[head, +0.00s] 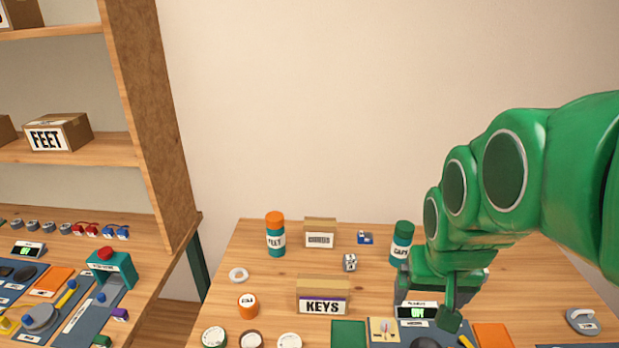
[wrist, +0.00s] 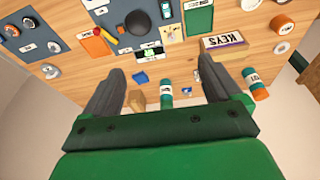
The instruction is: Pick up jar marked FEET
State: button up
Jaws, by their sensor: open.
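The jar marked FEET (head: 275,239) is a teal cylinder with an orange lid and a white label. It stands upright at the back left of the table in the head view. In the wrist view a teal labelled jar (wrist: 257,84), seemingly the same one, is to the right, outside my fingers. My gripper (head: 449,306) is at the right of the head view, well away from the FEET jar. In the wrist view my gripper (wrist: 161,64) is open, its two grey fingers apart with nothing held between them.
A similar jar marked CAPS (head: 402,240) stands beside my arm. A KEYS box (head: 322,297) sits in front of the FEET jar, and another cardboard box (head: 320,231) is to its right. A white ring (head: 238,274) lies nearby. A shelf (head: 90,150) stands at the left.

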jog(key=w+r+t, duration=0.4)
jog(key=w+r, duration=0.3)
jog(key=w, duration=0.4)
jog(key=w+r+t, duration=0.4)
jog(key=w+r, duration=0.4)
jog(key=w, duration=0.3)
jog(key=w+a+f+n+t+h, duration=0.1)
jog(key=w+a+f+n+t, duration=0.15)
jog(key=w+n, duration=1.2)
jog(key=n+g+y, duration=0.3)
jog(key=n+y, duration=0.7)
jog(key=n, duration=2)
send_over(280, 234)
notch_tip(280, 234, down, 29)
jog(key=shift+w+f, duration=0.1)
jog(key=shift+w, duration=0.05)
jog(key=shift+f+n, duration=0.25)
jog(key=shift+f, duration=3.25)
jog(key=shift+x, duration=1.5)
jog(key=shift+a, duration=0.1)
jog(key=c, duration=1.7)
